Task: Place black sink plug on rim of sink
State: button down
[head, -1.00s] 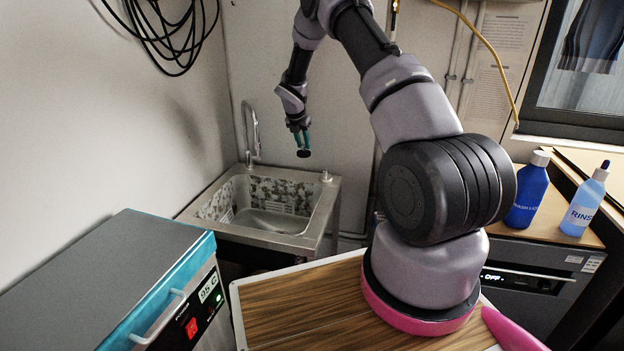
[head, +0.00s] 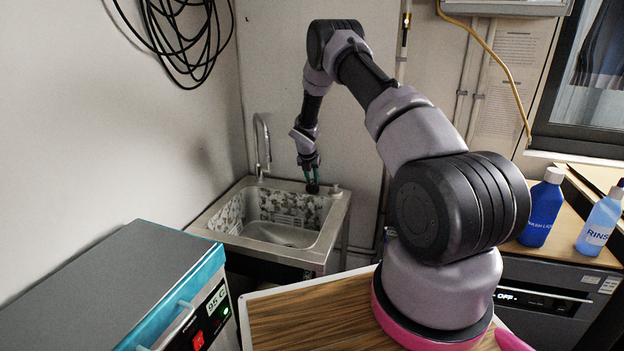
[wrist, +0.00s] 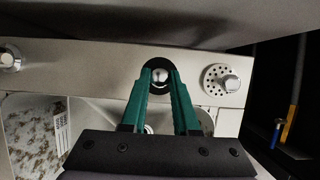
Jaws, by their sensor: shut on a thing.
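The black sink plug (head: 312,188) is between the green fingertips of my gripper (head: 312,174), at the back rim of the steel sink (head: 225,221). In the wrist view, the plug (wrist: 158,63) shows as a dark round disc with a bright metal centre. My gripper (wrist: 160,78) is shut on it there, over the flat back rim (wrist: 100,62). I cannot tell whether the plug touches the rim or hangs just above it.
A curved tap (head: 262,145) stands left of the gripper on the back rim. A metal knob on a perforated disc (wrist: 222,80) sits close to the plug's right.

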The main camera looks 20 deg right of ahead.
jog(key=c, duration=0.7)
grip_release()
jog(key=shift+o, duration=0.2)
jog(key=s+a+r+m, duration=0.1)
jog(key=s+r+m, duration=0.5)
jog(key=r, duration=0.7)
jog(key=s+r+m+t+y, duration=0.1)
jog(key=s+r+m, duration=0.3)
jog(key=s+r, duration=0.55)
jog(key=s+a+r+m, duration=0.1)
jog(key=s+r+m, duration=0.4)
jog(key=r, duration=1.1)
jog(key=s+a+r+m+y, duration=0.1)
jog(key=s+r+m, duration=0.1)
jog(key=s+m, duration=0.4)
jog(key=s+a+r+m+t+y, duration=0.1)
jog(key=s+m, duration=0.5)
jog(key=s, duration=0.6)
jog(key=s+a+r+m+t+y, duration=0.1)
jog(key=s+r+m, duration=0.4)
jog(key=s, duration=0.5)
jog(key=shift+a+m+y, duration=0.3)
jog(key=shift+a+m, duration=0.4)
jog(key=shift+a, duration=0.2)
